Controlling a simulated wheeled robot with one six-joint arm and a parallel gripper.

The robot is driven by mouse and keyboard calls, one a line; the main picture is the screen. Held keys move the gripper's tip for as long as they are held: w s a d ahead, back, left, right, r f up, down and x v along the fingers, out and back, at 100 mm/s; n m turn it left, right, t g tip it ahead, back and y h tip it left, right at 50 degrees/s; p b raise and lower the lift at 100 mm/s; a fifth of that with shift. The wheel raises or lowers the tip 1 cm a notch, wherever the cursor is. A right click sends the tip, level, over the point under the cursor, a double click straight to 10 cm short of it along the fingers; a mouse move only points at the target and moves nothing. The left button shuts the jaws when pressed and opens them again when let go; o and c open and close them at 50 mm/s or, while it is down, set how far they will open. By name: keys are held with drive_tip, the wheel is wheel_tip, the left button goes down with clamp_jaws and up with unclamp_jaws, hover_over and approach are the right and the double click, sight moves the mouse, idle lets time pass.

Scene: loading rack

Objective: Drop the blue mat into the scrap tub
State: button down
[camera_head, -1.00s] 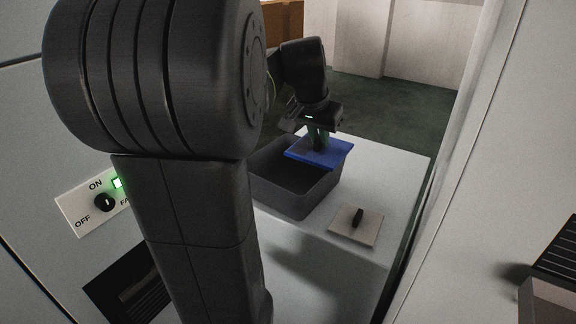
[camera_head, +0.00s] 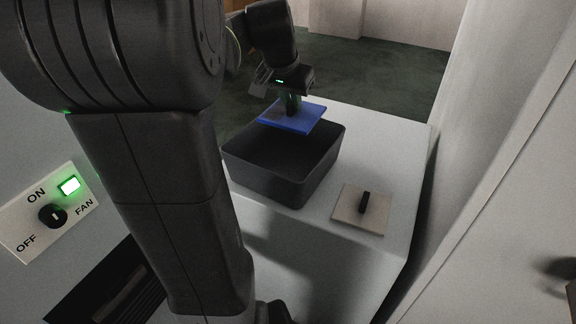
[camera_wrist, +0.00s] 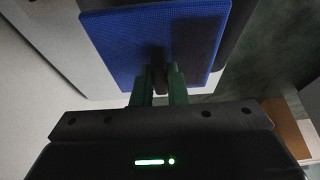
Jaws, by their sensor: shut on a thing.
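The blue mat (camera_head: 285,116) is a flat square with a dark grip in its middle. My gripper (camera_head: 291,104) is shut on that grip and holds the mat level above the far side of the scrap tub. The scrap tub (camera_head: 262,181) is a dark grey open box on the white surface. In the wrist view the mat (camera_wrist: 120,38) fills the upper middle, with the fingertips of my gripper (camera_wrist: 159,80) on its dark grip. The mat hides part of the tub's far rim in the head view.
A beige square plate (camera_head: 345,216) with a dark upright grip lies right of the tub on the white table (camera_head: 388,150). A white wall stands close on the right. A fan switch (camera_head: 52,215) with a green light is at the left.

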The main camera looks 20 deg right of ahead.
drive_tip(key=shift+f, duration=0.7)
drive_tip(key=c, duration=1.4)
unclamp_jaws()
drive_tip(key=shift+o, duration=0.2)
drive_tip(key=shift+r, duration=0.1)
drive_tip(key=v, duration=1.3)
drive_tip(key=shift+a+r, duration=0.15)
drive_tip(key=shift+r, duration=0.2)
drive_tip(key=shift+s, duration=0.1)
